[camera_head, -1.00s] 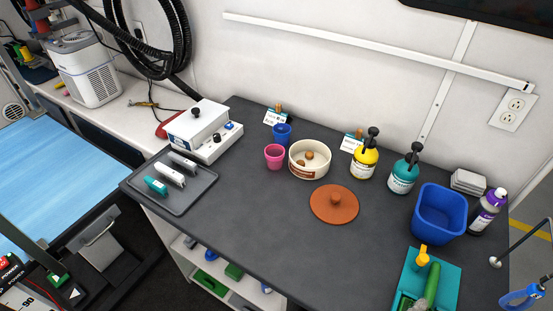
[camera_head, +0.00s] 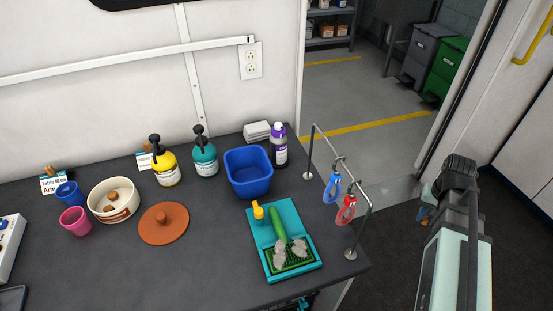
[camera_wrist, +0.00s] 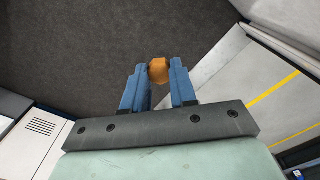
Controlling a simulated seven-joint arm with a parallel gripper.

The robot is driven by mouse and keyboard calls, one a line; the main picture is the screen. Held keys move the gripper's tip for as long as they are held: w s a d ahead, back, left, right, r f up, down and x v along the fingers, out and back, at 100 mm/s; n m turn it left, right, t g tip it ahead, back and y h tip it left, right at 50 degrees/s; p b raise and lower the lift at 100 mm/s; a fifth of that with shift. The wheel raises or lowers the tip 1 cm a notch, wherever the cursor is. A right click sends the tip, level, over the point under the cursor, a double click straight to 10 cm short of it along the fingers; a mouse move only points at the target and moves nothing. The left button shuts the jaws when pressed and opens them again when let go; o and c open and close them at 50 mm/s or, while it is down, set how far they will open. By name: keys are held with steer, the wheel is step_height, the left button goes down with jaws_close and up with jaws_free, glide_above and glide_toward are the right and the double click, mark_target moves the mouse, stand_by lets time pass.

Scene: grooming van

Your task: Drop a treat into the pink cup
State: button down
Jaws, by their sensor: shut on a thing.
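The pink cup (camera_head: 74,222) stands upright at the left of the dark counter in the head view. A white treat bowl (camera_head: 114,213) stands beside it to the right, with brown treats (camera_head: 110,201) inside. My gripper (camera_head: 424,219) is at the right, past the counter's end and far from the cup, over the dark floor. In the wrist view my gripper (camera_wrist: 159,72) is shut on an orange-brown treat (camera_wrist: 158,70) between its blue fingertips. The inside bottom of the pink cup is hidden.
A blue cup (camera_head: 68,194) stands behind the pink cup. An orange lid (camera_head: 164,223), yellow bottle (camera_head: 165,167), teal bottle (camera_head: 205,158), blue bin (camera_head: 248,173) and teal brush tray (camera_head: 306,247) follow rightwards. A metal rail (camera_head: 362,200) with hanging loops stands at the counter's right end.

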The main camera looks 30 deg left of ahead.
steer(key=w+a+r+m, duration=0.1)
steer(key=w+a+r, duration=0.4)
steer(key=a+r, duration=0.6)
steer(key=w+a+r+m, duration=0.1)
steer(key=w+a+r, duration=0.6)
steer(key=a, duration=0.5)
steer(key=s+a+r, duration=0.3)
steer(key=a, duration=0.5)
steer(key=s+a+r, duration=0.2)
steer(key=a, duration=0.7)
steer(key=s+a+r, duration=0.3)
steer(key=a, duration=0.5)
steer(key=s+a+r+m, duration=0.2)
steer(key=s+a, duration=2.3)
steer(key=a, duration=0.5)
steer(key=n, duration=0.4)
glide_toward(78, 222)
steer(key=a, duration=0.1)
steer(key=shift+w+f, duration=0.15)
steer(key=shift+f, duration=3)
